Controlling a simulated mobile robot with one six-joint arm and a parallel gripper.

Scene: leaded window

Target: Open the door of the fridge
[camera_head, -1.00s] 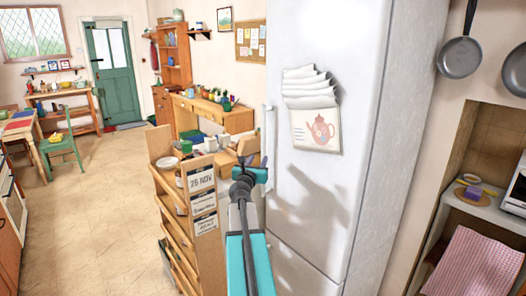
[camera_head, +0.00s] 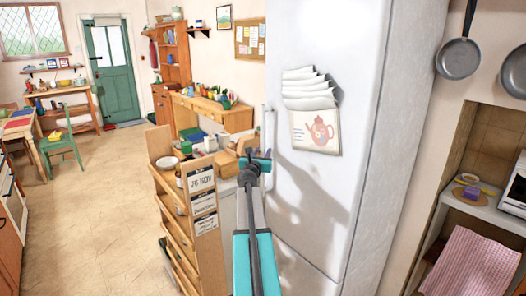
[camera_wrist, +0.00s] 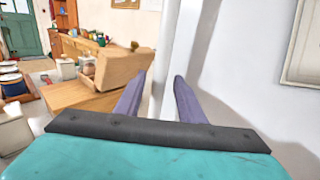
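The tall white fridge (camera_head: 325,45) fills the middle right of the head view. Its door is shut, with a slim vertical handle (camera_head: 269,125) along the left edge. My gripper (camera_head: 262,160) is at the handle's lower part. In the wrist view, the purple fingers (camera_wrist: 160,76) are open, and the white handle (camera_wrist: 166,50) runs upright between them. Gaps show beside the handle, so the fingers are not closed on it. The fridge door (camera_wrist: 235,75) is to the right of the fingers.
A wooden shelf unit (camera_head: 180,215) with labels stands close left of my arm, with jars and boxes on top. A paper calendar (camera_head: 314,130) hangs on the fridge door. Open floor (camera_head: 90,220) lies to the left. Pans (camera_head: 460,57) hang at right.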

